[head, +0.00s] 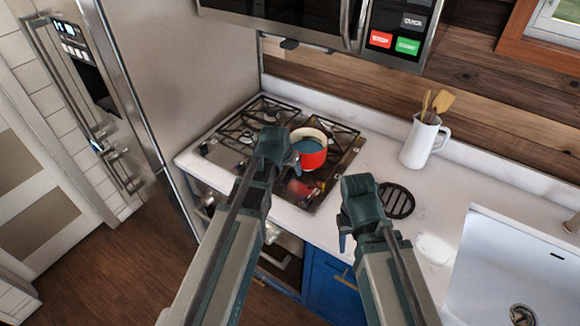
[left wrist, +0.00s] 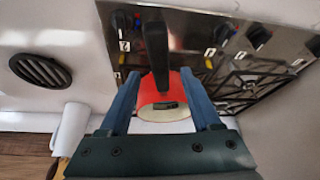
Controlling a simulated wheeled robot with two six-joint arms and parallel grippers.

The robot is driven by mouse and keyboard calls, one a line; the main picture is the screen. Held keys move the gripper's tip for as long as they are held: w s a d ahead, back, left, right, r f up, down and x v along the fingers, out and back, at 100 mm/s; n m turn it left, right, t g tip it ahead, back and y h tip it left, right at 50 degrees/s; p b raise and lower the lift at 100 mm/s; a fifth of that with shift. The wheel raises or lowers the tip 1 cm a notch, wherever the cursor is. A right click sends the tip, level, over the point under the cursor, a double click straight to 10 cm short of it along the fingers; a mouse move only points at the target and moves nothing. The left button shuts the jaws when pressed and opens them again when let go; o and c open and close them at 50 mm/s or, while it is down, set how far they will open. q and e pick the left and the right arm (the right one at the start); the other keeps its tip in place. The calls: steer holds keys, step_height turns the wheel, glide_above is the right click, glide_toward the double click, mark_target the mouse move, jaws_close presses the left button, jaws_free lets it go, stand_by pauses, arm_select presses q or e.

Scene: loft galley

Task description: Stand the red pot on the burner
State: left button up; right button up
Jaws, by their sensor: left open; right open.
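The red pot (head: 313,154) has a pale rim, a blue-grey inside and a black handle. In the head view it is at the right part of the cooktop; whether it sits on a grate or on bare panel is unclear. In the left wrist view the pot (left wrist: 178,88) shows beyond the fingers, its black handle (left wrist: 156,50) between them. My left gripper (head: 283,152) is open beside the pot, partly covering the handle; contact is not clear. The burner grates (head: 240,118) are black, on a dark cooktop. My right gripper (head: 354,222) is open and empty over the counter's front edge.
A round black trivet (head: 397,201) lies on the white counter right of the cooktop. A white jug (head: 420,143) with wooden utensils stands near the back wall. A sink (head: 510,265) is at the right. A microwave (head: 330,22) hangs above; a tall steel cabinet side (head: 190,70) bounds the left.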

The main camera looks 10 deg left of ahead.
arm_select(q)
steer(key=p+v, duration=0.9)
steer(key=v, duration=0.2)
arm_select(e)
step_height(320, 180, up, 10)
arm_select(q)
steer(key=s+d+f+m+g+y+b, duration=0.1)
steer(key=s+d+f+g+b, duration=0.1)
steer(key=s+d+f+b, duration=0.3)
steer(key=s+d+f+m+g+y+b, duration=0.1)
steer(key=s+d+f+g+b, duration=0.2)
steer(key=s+f+b, duration=0.8)
step_height(320, 180, down, 3)
steer(key=d+b, duration=0.1)
steer(key=d, duration=0.1)
steer(key=shift+s+d, duration=0.3)
steer(key=shift+s, duration=0.05)
arm_select(e)
step_height(320, 180, down, 17)
steer(key=shift+f, duration=0.15)
